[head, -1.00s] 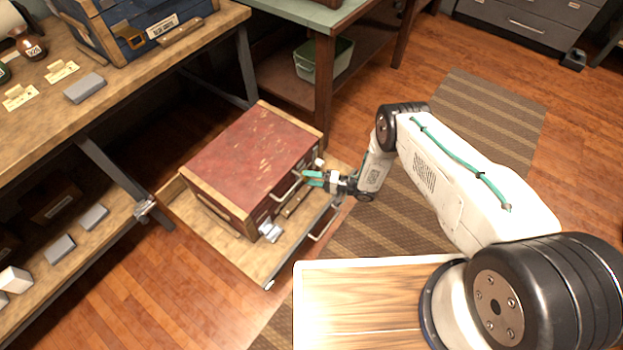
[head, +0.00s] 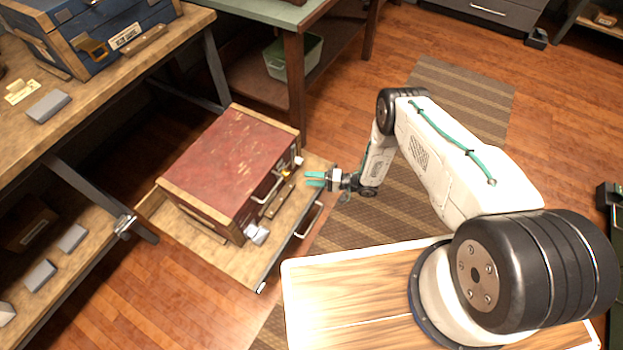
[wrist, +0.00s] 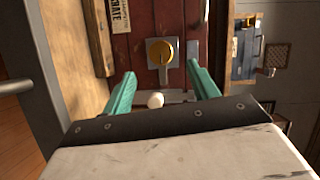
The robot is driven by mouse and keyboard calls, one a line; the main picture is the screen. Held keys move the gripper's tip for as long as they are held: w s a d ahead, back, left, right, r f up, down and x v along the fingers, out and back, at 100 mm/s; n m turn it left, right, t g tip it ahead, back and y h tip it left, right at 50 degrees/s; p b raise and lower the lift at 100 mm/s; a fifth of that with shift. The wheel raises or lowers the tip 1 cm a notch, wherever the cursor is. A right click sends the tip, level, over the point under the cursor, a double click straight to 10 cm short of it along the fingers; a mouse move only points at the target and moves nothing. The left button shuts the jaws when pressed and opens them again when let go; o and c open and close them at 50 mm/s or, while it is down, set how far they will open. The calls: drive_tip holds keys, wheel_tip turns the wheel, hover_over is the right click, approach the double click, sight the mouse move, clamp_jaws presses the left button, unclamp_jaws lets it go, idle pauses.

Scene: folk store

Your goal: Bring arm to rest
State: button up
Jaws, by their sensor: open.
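My gripper (head: 315,179) has teal fingers. It is open and empty, apart from the red chest and just off the chest's front. In the wrist view its two fingers (wrist: 162,92) stand wide apart, with the chest's front and a brass latch (wrist: 160,50) beyond them. A pale round knob shows between the fingers. The red chest (head: 225,160) has wooden edges and a closed lid, and sits on a low wooden pull-out tray (head: 235,262). My arm reaches out to the left above the striped rug.
A workbench (head: 110,85) at the left holds a blue case (head: 85,35) and a grey block (head: 48,106). A green-topped table (head: 275,12) stands behind the chest, with a bin (head: 292,57) on its shelf. The striped rug (head: 460,95) and floor beyond are clear.

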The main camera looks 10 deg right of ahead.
idle(0.5)
drive_tip(key=w+d+r+n+t+h, duration=0.15)
drive_tip(key=w+d+r+h, duration=0.25)
drive_tip(key=w+r, duration=0.7)
drive_tip(key=w+d+r+t+h, duration=0.3)
drive_tip(key=w+r+h, duration=0.1)
drive_tip(key=w+r, duration=0.75)
drive_tip(key=s+d+r+h, duration=0.1)
drive_tip(key=d+r+h, duration=0.35)
drive_tip(key=r, duration=0.75)
drive_tip(key=d+r+h, duration=0.3)
drive_tip(key=d+r, duration=0.2)
drive_tip(key=r, duration=0.8)
drive_tip(key=s+d+r+m+g+h, duration=0.1)
drive_tip(key=s+d+r+h, duration=0.1)
drive_tip(key=s+r, duration=0.7)
drive_tip(key=s+d+r+g+h, duration=0.2)
drive_tip(key=s+d+r, duration=0.1)
drive_tip(key=s+r, duration=0.65)
drive_tip(key=s+a+g+y, duration=0.1)
drive_tip(key=s+a+g, duration=0.1)
drive_tip(key=s, duration=1.6)
drive_tip(key=s+a+r+n+g+y, duration=0.1)
drive_tip(key=s+a+g, duration=0.1)
drive_tip(key=s, duration=1.6)
drive_tip(key=shift+a+g, duration=0.2)
drive_tip(key=shift+g, duration=0.35)
